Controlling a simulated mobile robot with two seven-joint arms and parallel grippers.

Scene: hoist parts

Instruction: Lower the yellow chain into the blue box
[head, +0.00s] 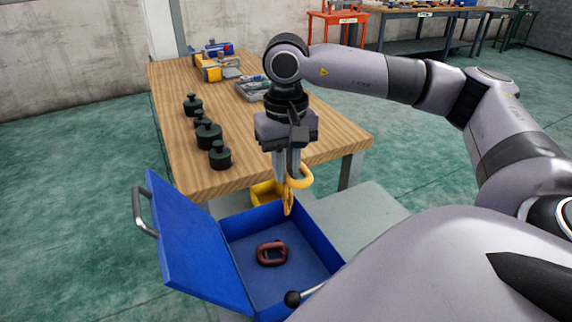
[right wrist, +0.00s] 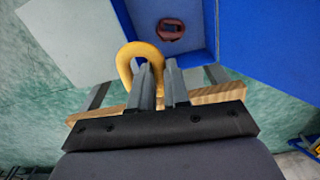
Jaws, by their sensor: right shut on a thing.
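The yellow chain (head: 302,177) hangs from my right gripper (head: 285,170), which points down and is shut on it. Its lower end hangs in front of the blue box's far rim in the head view. In the right wrist view a thick yellow link (right wrist: 126,62) curves out beside the fingers (right wrist: 161,75). The blue box (head: 312,238) stands open, its lid (head: 195,245) swung out to the left. A dark red link (head: 272,253) lies on its floor and also shows in the right wrist view (right wrist: 171,29). My left gripper is out of view.
A wooden table (head: 290,165) stands behind the box, with several black weights (head: 220,155) and yellow and grey hardware (head: 210,68) on it. A grey surface (head: 365,215) right of the box is clear.

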